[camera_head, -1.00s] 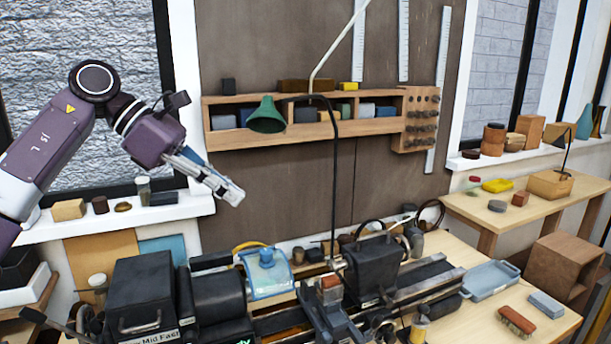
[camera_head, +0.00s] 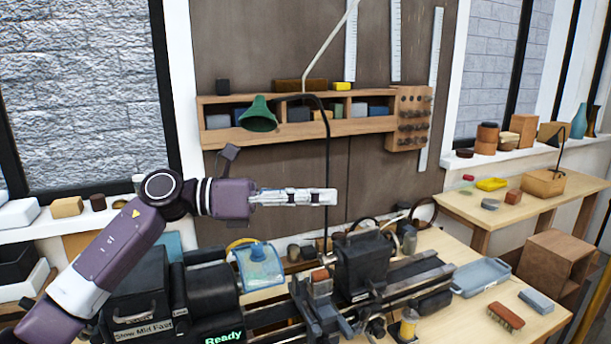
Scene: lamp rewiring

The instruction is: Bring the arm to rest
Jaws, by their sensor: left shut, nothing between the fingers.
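My left gripper (camera_head: 322,197) is shut and empty. It points right, level, in the air above the lathe (camera_head: 355,265) and in front of the brown wall panel. My purple left arm comes in from the lower left and bends at the elbow. The green lamp (camera_head: 259,115) hangs above the gripper, and its black curved neck (camera_head: 327,150) runs down behind the gripper's tip. The gripper looks apart from the lamp shade. My right gripper does not show.
A wooden wall shelf (camera_head: 372,125) with small boxes is behind. The workbench holds a clear blue-edged guard (camera_head: 260,266), a blue tray (camera_head: 481,277), a brush (camera_head: 506,316) and a blue-grey block (camera_head: 537,301). A side table (camera_head: 513,211) stands right.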

